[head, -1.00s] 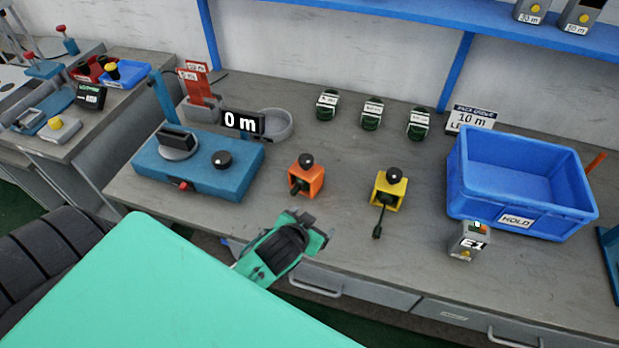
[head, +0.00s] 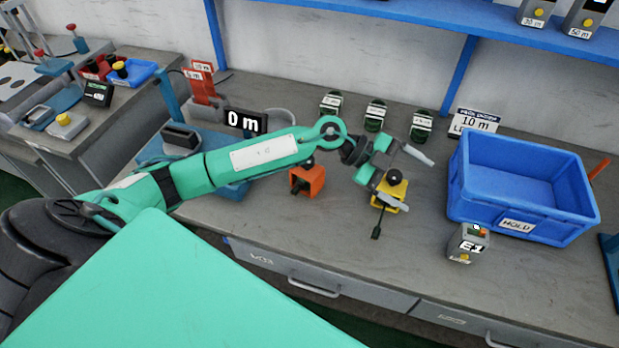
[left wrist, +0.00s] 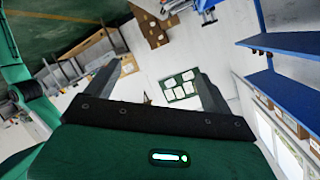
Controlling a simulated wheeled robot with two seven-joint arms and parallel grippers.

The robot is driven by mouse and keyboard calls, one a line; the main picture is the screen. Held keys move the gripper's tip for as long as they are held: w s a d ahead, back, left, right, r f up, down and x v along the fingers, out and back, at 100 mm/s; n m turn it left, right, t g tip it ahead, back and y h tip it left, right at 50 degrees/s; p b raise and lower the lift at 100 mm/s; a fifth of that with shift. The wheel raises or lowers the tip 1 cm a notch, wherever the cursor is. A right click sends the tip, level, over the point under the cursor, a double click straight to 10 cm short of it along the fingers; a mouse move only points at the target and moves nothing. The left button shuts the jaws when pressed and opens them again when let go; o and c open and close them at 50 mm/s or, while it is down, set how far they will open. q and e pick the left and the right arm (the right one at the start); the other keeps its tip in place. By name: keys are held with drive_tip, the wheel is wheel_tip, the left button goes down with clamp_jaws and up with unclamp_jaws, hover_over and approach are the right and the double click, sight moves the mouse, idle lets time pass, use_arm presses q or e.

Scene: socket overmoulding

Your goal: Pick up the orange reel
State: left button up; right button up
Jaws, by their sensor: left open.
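The orange reel (head: 308,182), a small orange block-shaped body with a black knob on top, stands on the grey bench in the head view. My right gripper is not in view.
A blue HOLD bin (head: 520,190) stands at the right, with a grey E1 box (head: 467,244) before it. Several dark green items (head: 375,115) stand at the back. A blue machine, partly hidden by my arm, is at the left. The bench front (head: 340,245) is clear.

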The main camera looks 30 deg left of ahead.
use_arm(q)
drive_tip(key=w+a+f+g+y, duration=0.1)
drive_tip(key=w+a+f+y, duration=0.15)
drive_tip(key=a+y, duration=0.4)
drive_tip(key=n+g+y, duration=0.1)
drive_tip(key=n+y, duration=0.4)
drive_tip(key=y, duration=0.3)
hover_over(307, 163)
drive_tip(key=w, duration=0.2)
drive_tip(key=shift+h, duration=0.25)
drive_tip(key=f, duration=0.2)
drive_tip(key=f+p, duration=0.1)
drive_tip(key=f, duration=0.2)
drive_tip(key=f+p, duration=0.1)
drive_tip(key=f, duration=0.1)
drive_tip(key=shift+s+f, duration=0.2)
drive_tip(key=shift+s, duration=0.05)
drive_tip(key=f+p, duration=0.1)
drive_tip(key=f, duration=0.1)
drive_tip(key=a+f+p, duration=0.1)
drive_tip(key=f, duration=0.1)
drive_tip(key=shift+s+f, duration=0.1)
drive_tip(key=shift+f, duration=0.2)
drive_tip(key=shift+d+f, duration=0.1)
drive_tip(key=shift+f, duration=0.45)
drive_tip(key=c, duration=1.4)
drive_tip(key=shift+c, duration=0.9)
drive_tip(key=shift+r, duration=0.15)
